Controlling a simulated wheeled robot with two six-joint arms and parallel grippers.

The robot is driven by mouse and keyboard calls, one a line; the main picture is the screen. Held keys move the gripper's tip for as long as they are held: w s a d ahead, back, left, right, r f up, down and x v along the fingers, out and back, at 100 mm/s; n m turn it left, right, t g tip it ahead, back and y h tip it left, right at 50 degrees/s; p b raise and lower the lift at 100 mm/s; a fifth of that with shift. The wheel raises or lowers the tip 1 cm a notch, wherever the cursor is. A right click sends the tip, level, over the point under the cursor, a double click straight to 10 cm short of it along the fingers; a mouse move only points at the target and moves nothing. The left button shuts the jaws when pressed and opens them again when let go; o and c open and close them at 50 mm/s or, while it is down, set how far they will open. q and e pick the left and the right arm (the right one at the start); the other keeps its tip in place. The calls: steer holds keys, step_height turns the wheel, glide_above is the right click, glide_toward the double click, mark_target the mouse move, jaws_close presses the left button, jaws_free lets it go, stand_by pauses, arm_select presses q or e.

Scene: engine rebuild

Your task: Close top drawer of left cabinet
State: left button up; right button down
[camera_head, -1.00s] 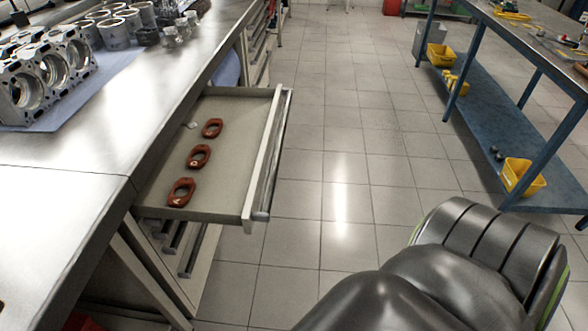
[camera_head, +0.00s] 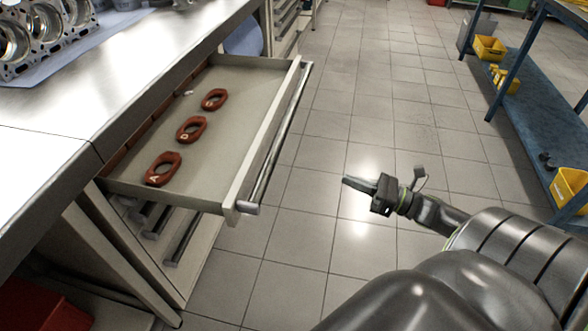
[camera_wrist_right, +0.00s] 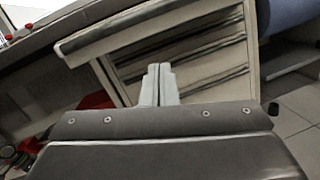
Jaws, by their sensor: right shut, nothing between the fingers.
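The top drawer (camera_head: 225,135) of the left cabinet is pulled open. It holds red-brown oval parts (camera_head: 191,129) lettered on top. The drawer's front with its long handle (camera_head: 275,140) faces right. The cabinet body (camera_head: 190,265) with lower drawers shows beneath it. My right gripper (camera_head: 345,182) is to the right of the drawer front, apart from it, over the floor. In the right wrist view its fingers (camera_wrist_right: 159,84) are together and empty, pointing at the cabinet's drawer fronts (camera_wrist_right: 185,66). The open drawer's front (camera_wrist_right: 150,30) crosses above them. My left gripper is not in view.
The metal workbench top (camera_head: 150,55) with engine blocks (camera_head: 45,30) lies above the cabinet at left. A blue shelf rack (camera_head: 510,95) with yellow bins (camera_head: 489,48) stands at right. The tiled floor between is clear. A red object (camera_head: 40,305) is low at left.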

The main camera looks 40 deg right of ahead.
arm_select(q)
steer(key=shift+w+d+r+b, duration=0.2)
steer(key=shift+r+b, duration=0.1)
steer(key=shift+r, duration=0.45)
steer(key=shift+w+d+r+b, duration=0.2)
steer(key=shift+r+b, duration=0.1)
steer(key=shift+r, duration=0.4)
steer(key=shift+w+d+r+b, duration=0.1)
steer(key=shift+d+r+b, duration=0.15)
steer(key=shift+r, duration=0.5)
arm_select(e)
steer(key=w+a+r+n+g+y, duration=0.1)
steer(key=w+a+r+n+y, duration=0.2)
steer(key=w+a, duration=0.6)
steer(key=shift+w+a+r+n+g, duration=0.3)
steer(key=shift+a+r+n, duration=0.7)
steer(key=shift+a+r, duration=0.4)
